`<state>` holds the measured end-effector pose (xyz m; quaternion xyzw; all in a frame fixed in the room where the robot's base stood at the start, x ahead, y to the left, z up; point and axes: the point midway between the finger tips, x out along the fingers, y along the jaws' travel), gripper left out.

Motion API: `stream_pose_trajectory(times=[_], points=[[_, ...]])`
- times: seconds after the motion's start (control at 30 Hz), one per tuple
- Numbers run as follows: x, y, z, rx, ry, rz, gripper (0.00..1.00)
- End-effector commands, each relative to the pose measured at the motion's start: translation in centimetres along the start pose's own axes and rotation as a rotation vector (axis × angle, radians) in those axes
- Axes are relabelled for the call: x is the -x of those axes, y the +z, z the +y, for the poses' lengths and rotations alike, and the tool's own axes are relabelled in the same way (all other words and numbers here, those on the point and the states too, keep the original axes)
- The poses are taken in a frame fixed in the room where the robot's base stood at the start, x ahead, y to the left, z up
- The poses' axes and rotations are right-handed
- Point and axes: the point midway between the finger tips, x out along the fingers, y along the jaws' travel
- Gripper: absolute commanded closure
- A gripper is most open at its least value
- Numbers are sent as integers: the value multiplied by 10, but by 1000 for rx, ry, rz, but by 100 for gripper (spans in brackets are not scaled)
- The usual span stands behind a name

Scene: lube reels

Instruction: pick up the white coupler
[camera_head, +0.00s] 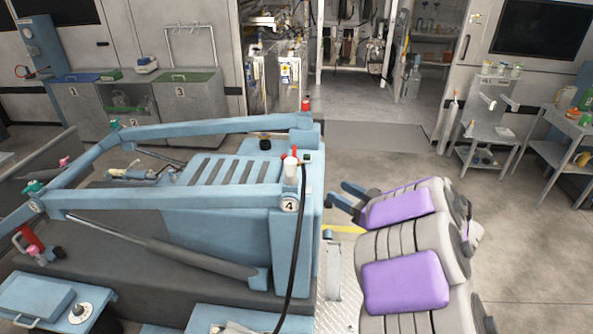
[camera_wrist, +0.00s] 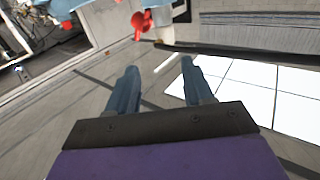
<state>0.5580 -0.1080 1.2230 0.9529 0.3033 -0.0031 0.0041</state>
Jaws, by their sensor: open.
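In the head view, a small white cylindrical piece (camera_head: 291,172), which looks like the white coupler, stands upright on the right end of the light-blue machine (camera_head: 240,222), by the round "4" label. Small red parts sit at its top. My gripper (camera_head: 338,192) is to the right of it, apart from it, with its two blue fingers spread and pointing left. In the wrist view, the fingers of my gripper (camera_wrist: 160,66) are apart with nothing between them. I cannot make out the white coupler there.
A black hose (camera_head: 296,245) hangs down the machine's right end near the white piece. Red fittings (camera_wrist: 142,22) show beyond my fingers in the wrist view. Numbered bins (camera_head: 188,97) stand at the back left, shelves (camera_head: 487,130) at the right. Open floor (camera_head: 530,250) lies right.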

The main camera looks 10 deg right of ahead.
Motion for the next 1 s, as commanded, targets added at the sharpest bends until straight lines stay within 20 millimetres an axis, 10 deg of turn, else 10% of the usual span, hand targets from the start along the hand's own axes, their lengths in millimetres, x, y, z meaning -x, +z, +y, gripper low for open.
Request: stream_pose_trajectory(times=[0.6, 1.0], points=[[-101, 0, -6, -8, -17, 10, 49], [-130, 0, -6, -7, -14, 9, 49]])
